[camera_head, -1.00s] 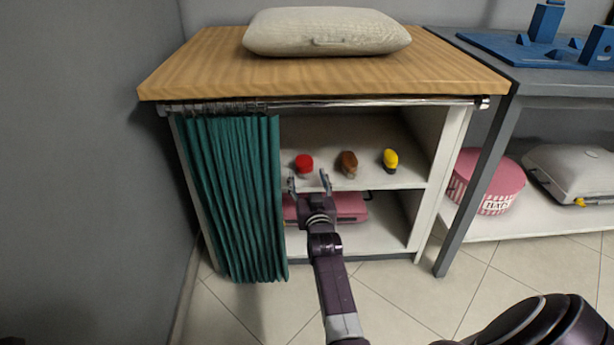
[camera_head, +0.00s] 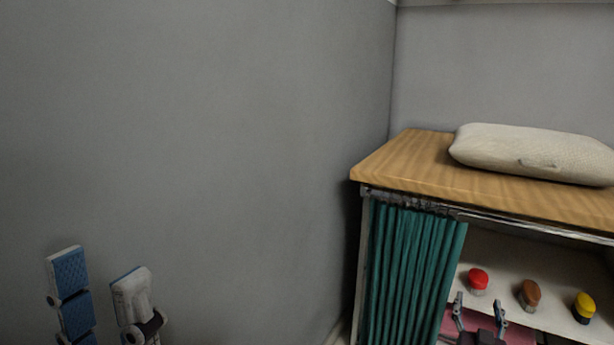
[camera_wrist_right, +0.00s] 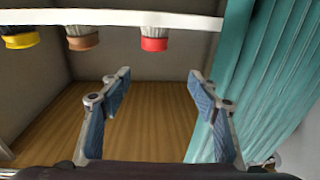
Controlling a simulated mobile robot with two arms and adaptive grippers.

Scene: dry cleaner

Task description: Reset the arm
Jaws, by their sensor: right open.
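My left gripper (camera_head: 99,285) is at the lower left of the head view, open, its two blue-padded fingers apart and nothing between them. My right gripper (camera_head: 480,312) is at the bottom right, open and empty, in front of the cabinet's open side. The right wrist view also shows its two spread fingers (camera_wrist_right: 156,98), with no object between them. Much of the right arm is out of the head view.
The cabinet has a wooden top (camera_head: 415,160) bearing a pale cushion (camera_head: 535,152). A green curtain (camera_head: 410,265) hangs left of my right gripper. A red brush (camera_head: 478,280), brown brush (camera_head: 529,294) and yellow brush (camera_head: 584,307) stand on its shelf. A bare grey wall (camera_head: 200,150) is behind my left gripper.

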